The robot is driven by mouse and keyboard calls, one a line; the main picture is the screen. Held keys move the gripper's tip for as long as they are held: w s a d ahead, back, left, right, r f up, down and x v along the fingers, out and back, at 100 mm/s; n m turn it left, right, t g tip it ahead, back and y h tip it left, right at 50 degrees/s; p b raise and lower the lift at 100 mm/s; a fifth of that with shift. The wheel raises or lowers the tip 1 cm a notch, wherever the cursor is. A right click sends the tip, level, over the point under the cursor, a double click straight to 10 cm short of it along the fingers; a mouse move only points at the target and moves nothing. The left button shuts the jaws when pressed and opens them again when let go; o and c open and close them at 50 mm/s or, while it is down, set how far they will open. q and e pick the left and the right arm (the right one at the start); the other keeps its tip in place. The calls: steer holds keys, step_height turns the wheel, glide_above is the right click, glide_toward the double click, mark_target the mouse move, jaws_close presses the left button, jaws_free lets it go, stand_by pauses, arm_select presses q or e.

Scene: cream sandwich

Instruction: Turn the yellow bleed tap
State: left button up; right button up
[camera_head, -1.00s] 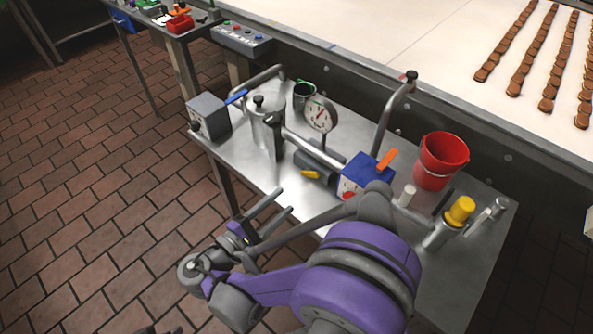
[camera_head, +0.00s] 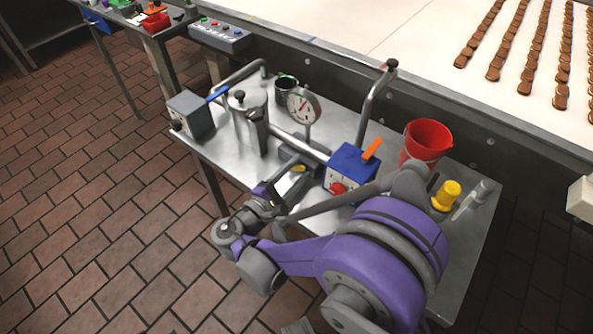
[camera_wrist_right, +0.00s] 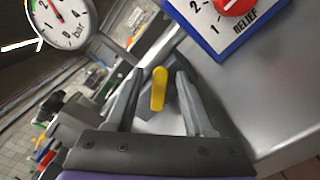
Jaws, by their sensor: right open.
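The yellow bleed tap (camera_head: 298,169) is a small yellow lever on a grey block at the front of the steel table, below the pressure gauge (camera_head: 303,105). My right gripper (camera_head: 290,178) reaches in at the table's front edge, right at the tap. In the right wrist view the tap's lever (camera_wrist_right: 158,88) stands between the two open fingers (camera_wrist_right: 160,95), nearly lengthwise to them, with gaps on both sides. No finger is seen touching it. My left gripper does not show.
A blue box (camera_head: 351,168) with an orange lever and red knob stands just right of the tap. A steel pot (camera_head: 247,115) and a grey box (camera_head: 192,117) are to the left. A red bucket (camera_head: 426,142) stands behind right.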

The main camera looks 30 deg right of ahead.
steer(key=shift+c, duration=0.3)
jaws_close()
steer(key=shift+r, duration=0.1)
steer(key=n, duration=0.2)
steer(key=w+n, duration=0.1)
steer(key=shift+a+r+n, duration=0.2)
steer(key=shift+r+n, duration=0.15)
steer(key=shift+n, duration=0.05)
steer(key=shift+w+a+r+n, duration=0.15)
steer(key=shift+w+n, duration=0.15)
steer(key=shift+n, duration=0.8)
steer(key=shift+w+a+r+n, duration=0.15)
steer(key=shift+w+n, duration=0.1)
steer(key=shift+n, duration=0.85)
steer(key=shift+o, duration=0.3)
jaws_free()
